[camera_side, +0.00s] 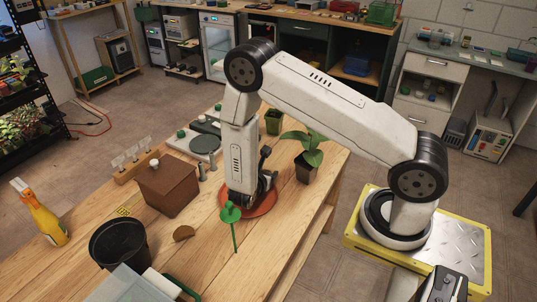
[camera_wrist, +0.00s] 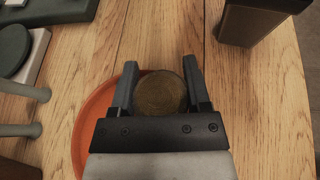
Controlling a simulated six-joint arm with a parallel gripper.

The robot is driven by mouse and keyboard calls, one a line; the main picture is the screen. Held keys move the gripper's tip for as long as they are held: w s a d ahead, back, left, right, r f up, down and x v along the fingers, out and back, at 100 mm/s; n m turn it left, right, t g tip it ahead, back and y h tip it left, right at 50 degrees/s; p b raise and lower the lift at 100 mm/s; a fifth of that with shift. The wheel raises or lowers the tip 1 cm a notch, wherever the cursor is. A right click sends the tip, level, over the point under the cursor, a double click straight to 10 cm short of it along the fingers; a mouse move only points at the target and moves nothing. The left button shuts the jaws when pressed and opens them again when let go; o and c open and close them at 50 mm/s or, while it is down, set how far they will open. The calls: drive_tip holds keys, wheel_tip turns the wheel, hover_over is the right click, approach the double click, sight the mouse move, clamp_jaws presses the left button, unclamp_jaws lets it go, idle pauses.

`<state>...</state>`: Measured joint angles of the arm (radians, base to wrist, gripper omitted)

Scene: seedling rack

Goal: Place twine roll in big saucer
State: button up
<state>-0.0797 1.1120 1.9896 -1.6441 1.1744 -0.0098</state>
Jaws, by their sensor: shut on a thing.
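The twine roll (camera_wrist: 160,95) is a round brown, fibrous disc in the wrist view. My gripper (camera_wrist: 158,72) is shut on it, with one dark finger on each side. The big saucer (camera_wrist: 87,135) is orange-red and lies below my gripper; its rim shows to the left of the fingers, and the roll overlaps its far right part in the picture. In the side view the saucer (camera_side: 265,208) lies on the bench with my gripper (camera_side: 250,198) low over it. The roll is hidden there. I cannot tell whether it touches the saucer.
A potted plant (camera_side: 307,168) stands close right of the saucer. The front bench is partly clear.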

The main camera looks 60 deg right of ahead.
drive_tip(key=shift+f, duration=1.65)
drive_tip(key=shift+f, duration=0.1)
drive_tip(key=o, duration=1.2)
drive_tip(key=shift+o, duration=0.2)
